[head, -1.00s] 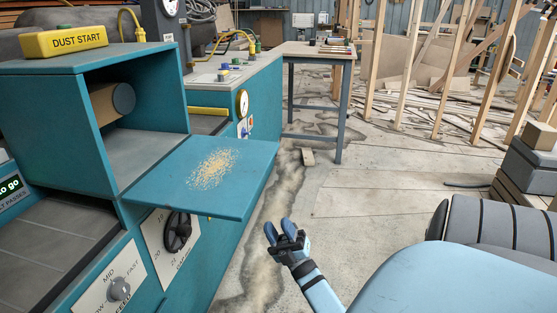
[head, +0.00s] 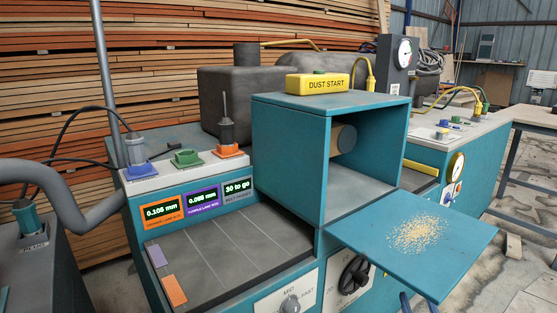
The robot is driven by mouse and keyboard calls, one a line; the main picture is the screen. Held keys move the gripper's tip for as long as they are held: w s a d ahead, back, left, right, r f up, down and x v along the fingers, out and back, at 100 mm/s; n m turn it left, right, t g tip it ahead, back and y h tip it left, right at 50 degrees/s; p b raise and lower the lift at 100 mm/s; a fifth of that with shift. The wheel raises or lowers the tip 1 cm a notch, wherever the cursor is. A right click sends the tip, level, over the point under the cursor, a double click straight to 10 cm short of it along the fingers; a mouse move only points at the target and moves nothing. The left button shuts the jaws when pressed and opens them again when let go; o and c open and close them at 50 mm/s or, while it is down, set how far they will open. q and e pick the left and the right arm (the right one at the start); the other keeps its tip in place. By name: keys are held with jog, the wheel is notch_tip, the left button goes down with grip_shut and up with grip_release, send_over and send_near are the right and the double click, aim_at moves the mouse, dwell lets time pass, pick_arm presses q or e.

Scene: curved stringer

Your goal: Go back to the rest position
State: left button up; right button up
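My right gripper (head: 418,304) shows only as two blue fingertips at the bottom edge, just below the front edge of the teal outfeed shelf. The tips stand apart with nothing visible between them. The rest of that gripper and its arm are out of the frame. My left gripper is not in view.
The teal shelf (head: 365,236) carries a scatter of sawdust (head: 418,235) and juts out from the teal machine (head: 290,150). A yellow DUST START box (head: 317,84) sits on top. A grey duct (head: 75,215) is at the left. Stacked boards (head: 180,45) stand behind. Floor shows at the lower right.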

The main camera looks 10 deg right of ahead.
jog(key=s+a+r+m+g+y+p, duration=0.1)
jog(key=s+a+r+m+g+y, duration=0.15)
jog(key=a, duration=0.65)
jog(key=s+a+r+m+g+y+p, duration=0.1)
jog(key=s+a+r+m+g, duration=0.2)
jog(key=a, duration=0.6)
jog(key=s+a+r+m+g+y+p, duration=0.15)
jog(key=s+a+g, duration=0.3)
jog(key=a, duration=0.45)
pick_arm(q)
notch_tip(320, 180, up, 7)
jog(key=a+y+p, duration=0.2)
jog(key=p, duration=0.8)
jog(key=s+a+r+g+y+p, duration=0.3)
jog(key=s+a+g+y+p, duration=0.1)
jog(key=p, duration=2.2)
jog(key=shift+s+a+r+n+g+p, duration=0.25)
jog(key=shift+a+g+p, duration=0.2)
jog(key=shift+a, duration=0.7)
pick_arm(e)
jog(key=s+d+r+m+g+h, duration=0.1)
jog(key=s+d+r+g+h, duration=0.2)
jog(key=d+r+g+h, duration=0.2)
jog(key=d+g+h, duration=0.1)
jog(key=d, duration=0.2)
jog(key=shift+s+g, duration=0.15)
jog(key=shift+g, duration=0.15)
